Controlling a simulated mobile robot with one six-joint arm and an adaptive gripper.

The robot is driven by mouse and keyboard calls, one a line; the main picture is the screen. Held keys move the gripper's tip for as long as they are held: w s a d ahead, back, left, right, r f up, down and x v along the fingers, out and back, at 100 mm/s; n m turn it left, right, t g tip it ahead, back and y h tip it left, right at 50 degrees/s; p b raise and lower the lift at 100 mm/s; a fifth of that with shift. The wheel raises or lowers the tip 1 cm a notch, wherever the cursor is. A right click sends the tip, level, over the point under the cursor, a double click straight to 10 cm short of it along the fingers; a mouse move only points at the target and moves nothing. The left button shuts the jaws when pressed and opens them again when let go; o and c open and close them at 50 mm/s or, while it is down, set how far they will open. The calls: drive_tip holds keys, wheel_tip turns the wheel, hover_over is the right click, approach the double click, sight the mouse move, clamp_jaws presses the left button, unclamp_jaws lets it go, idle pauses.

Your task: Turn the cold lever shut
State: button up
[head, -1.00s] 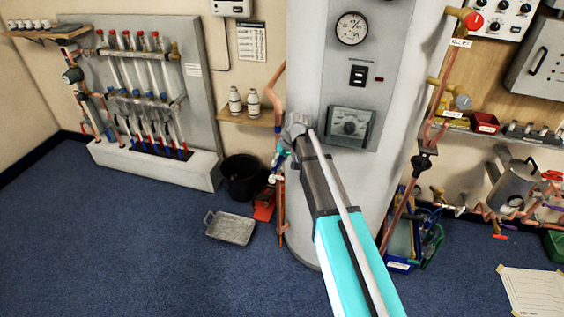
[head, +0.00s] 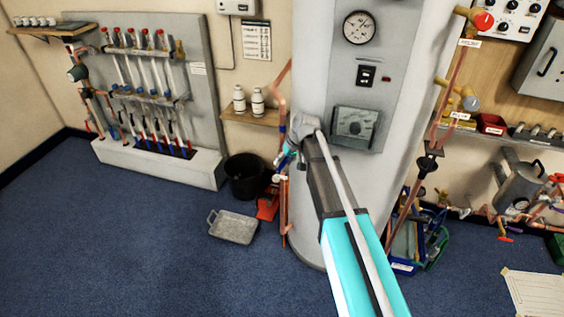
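My arm reaches forward to the left side of the tall grey cylinder (head: 312,215). My gripper (head: 285,160) is at its far end, beside the copper pipe (head: 284,215) that runs up the cylinder's left side. The gripper is small, and its fingers are partly hidden by the wrist, so I cannot tell whether they are open or touching anything. A small valve fitting (head: 279,178) with a pale part shows on the pipe just below the gripper. I cannot make out which part is the cold lever.
A black bucket (head: 243,178), a grey metal tray (head: 233,227) and a red item (head: 268,207) are on the floor left of the pipe. A shelf (head: 252,117) with two white bottles is above. A blue crate (head: 404,266) stands right of the cylinder. Blue floor at left is clear.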

drive_tip(key=shift+c, duration=1.1)
drive_tip(key=shift+s+d+r+n+p, duration=0.3)
drive_tip(key=shift+s+r+p, duration=0.15)
drive_tip(key=shift+p, duration=0.1)
drive_tip(key=c, duration=0.4)
drive_tip(key=s+r+n+p, duration=0.1)
drive_tip(key=s+d+r+n+h+p, duration=0.1)
drive_tip(key=p, duration=0.1)
drive_tip(key=s+r+n+p, duration=0.1)
drive_tip(key=shift+s+d+r, duration=0.15)
drive_tip(key=shift+d+r, duration=0.25)
clamp_jaws()
drive_tip(key=w+a+r+n+h+p, duration=0.1)
drive_tip(key=w+a+r+n+p, duration=0.2)
drive_tip(key=a+r+n+p, duration=0.3)
drive_tip(key=shift+a+r+n+p, duration=0.15)
drive_tip(key=shift+r+n+p, duration=1.35)
drive_tip(key=shift+n+p, duration=0.4)
